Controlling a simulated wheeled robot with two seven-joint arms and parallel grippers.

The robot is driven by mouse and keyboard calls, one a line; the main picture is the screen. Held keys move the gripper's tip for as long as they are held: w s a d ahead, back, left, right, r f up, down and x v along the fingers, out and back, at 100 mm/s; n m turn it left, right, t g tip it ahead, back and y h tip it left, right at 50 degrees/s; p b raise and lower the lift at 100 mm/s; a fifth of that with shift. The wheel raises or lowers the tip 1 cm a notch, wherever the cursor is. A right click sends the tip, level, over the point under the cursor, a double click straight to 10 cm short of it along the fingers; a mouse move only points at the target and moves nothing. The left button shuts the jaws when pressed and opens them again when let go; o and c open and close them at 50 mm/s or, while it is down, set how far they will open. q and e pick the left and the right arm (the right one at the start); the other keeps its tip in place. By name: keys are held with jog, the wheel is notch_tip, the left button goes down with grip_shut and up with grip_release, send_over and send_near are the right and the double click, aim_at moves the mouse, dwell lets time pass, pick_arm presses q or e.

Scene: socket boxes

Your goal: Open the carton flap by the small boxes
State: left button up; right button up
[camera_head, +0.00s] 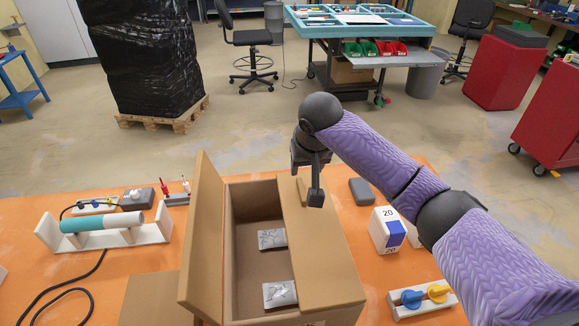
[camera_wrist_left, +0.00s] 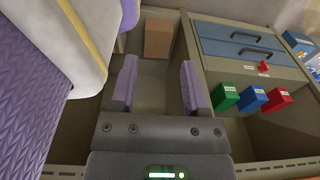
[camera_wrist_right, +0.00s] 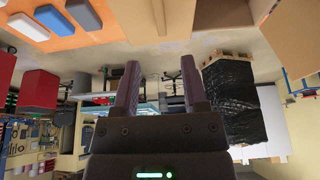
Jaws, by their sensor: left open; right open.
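The brown cardboard carton (camera_head: 255,205) stands on the orange table. Its left flap (camera_head: 205,225) stands up, and its right flap (camera_head: 320,245) lies over the right part of the opening. Two small silver packets (camera_head: 272,239) lie inside on the left. A white box marked 20 (camera_head: 386,230) and a small dark grey box (camera_head: 361,191) stand to the carton's right. My right gripper (camera_head: 315,190) is open over the far end of the right flap; contact cannot be told. Its open, empty fingers show in the right wrist view (camera_wrist_right: 158,75). My left gripper (camera_wrist_left: 155,85) is open and empty, outside the head view.
A white holder with a teal-and-white cylinder (camera_head: 100,222) and a black cable lie left of the carton. A switch block with blue and yellow knobs (camera_head: 422,297) is at the front right. Drawers and coloured bins (camera_wrist_left: 250,97) show in the left wrist view.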

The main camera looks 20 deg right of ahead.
aim_at(302, 188)
jog(key=shift+w+f, duration=0.2)
jog(key=shift+w, duration=0.05)
jog(key=b+x, duration=0.2)
jog(key=x, duration=0.6)
jog(key=shift+s+f+b, duration=0.15)
jog(key=shift+f+b, duration=0.15)
jog(key=shift+b, duration=0.1)
jog(key=shift+f, duration=0.3)
pick_arm(q)
jog(key=f, duration=0.1)
jog(key=s+f, duration=0.1)
jog(key=f, duration=0.1)
jog(key=shift+s, duration=0.15)
pick_arm(e)
jog(key=shift+c, duration=0.3)
grip_shut()
